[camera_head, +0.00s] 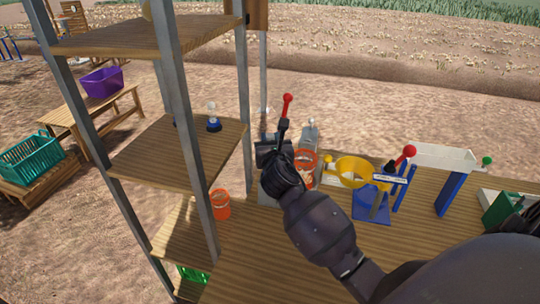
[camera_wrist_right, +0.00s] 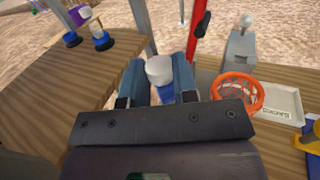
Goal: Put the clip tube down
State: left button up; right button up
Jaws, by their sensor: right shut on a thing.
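My right gripper (camera_head: 272,148) is over the left part of the wooden bench, close to the red-handled lever. In the right wrist view its two blue-grey fingers (camera_wrist_right: 158,75) are shut on a short tube with a white cap and a blue lower part, which I take to be the clip tube (camera_wrist_right: 160,69). The tube's lower end is partly hidden by the gripper body. In the head view the gripper hides the tube. My left gripper is not in view.
A middle shelf (camera_head: 170,158) carries small blue-based tubes (camera_head: 213,119). An orange basket ring (camera_wrist_right: 238,92), a grey stand (camera_wrist_right: 240,47) and a red lever (camera_head: 287,104) are near the gripper. A yellow funnel (camera_head: 352,172) stands farther right. The bench front (camera_head: 265,255) is clear.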

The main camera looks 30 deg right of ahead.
notch_tip(320, 180, down, 4)
jog(key=shift+f+b, duration=0.25)
jog(key=shift+b, duration=0.45)
grip_shut()
jog(key=shift+r, duration=0.1)
jog(key=o, duration=0.9)
grip_release()
jog(key=v, duration=1.2)
jog(key=shift+p, duration=0.3)
